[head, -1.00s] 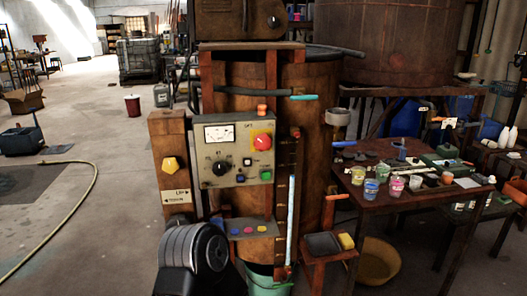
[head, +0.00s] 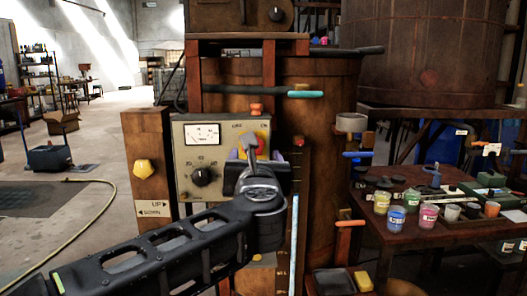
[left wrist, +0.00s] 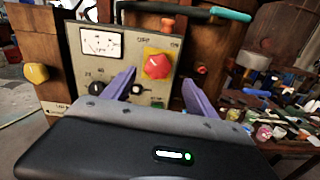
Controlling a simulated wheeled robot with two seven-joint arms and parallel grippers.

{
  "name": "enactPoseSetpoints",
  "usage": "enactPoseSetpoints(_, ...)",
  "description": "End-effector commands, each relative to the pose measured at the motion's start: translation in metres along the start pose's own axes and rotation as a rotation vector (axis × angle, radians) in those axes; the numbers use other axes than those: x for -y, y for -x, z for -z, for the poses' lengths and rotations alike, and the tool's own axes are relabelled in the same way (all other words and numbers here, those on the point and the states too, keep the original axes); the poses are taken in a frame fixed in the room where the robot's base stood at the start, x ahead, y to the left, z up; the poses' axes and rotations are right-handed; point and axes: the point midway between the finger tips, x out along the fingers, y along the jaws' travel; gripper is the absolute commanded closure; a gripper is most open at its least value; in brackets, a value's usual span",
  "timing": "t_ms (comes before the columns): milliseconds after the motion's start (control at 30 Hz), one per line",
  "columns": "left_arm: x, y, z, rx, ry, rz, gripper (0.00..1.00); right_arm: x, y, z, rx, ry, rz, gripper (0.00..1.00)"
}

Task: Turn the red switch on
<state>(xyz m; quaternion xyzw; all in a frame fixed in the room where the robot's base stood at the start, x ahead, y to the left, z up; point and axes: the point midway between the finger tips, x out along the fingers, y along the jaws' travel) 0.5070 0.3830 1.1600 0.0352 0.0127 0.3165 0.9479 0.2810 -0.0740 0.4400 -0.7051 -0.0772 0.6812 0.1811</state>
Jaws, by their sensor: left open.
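The red switch (left wrist: 157,66) is a red knob on a yellow plate, at the upper right of the grey control panel (left wrist: 92,70). Its exact setting is hard to read. In the head view the red switch (head: 262,143) is largely hidden behind my left gripper (head: 258,156), which is in front of the panel's right half. In the left wrist view the purple fingers of my left gripper (left wrist: 158,80) are spread apart and empty. The switch shows between and slightly above their tips. I see no contact. My right gripper is in neither view.
The panel holds a dial meter (head: 203,133) and a black knob (head: 204,175). A yellow knob (head: 145,168) is on the wooden post at left. A teal-handled lever (head: 305,94) is above. A table (head: 385,235) with paint cups stands at right.

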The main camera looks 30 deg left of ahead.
Motion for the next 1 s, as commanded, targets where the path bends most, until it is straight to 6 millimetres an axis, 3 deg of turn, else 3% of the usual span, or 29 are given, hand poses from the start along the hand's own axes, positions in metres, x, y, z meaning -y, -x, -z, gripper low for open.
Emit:
enactPoseSetpoints(133, -0.002, 0.000, 0.001, 0.000, 0.076, -0.008, 0.33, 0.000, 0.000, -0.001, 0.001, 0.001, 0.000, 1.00)
enactPoseSetpoints(567, -0.001, -0.007, 0.002, -0.002, 0.075, -0.005, 0.33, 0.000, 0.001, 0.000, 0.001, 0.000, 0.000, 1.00)
enactPoseSetpoints(1000, -0.002, -0.068, 0.001, -0.002, 0.074, -0.007, 0.33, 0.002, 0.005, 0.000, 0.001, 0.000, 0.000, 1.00)
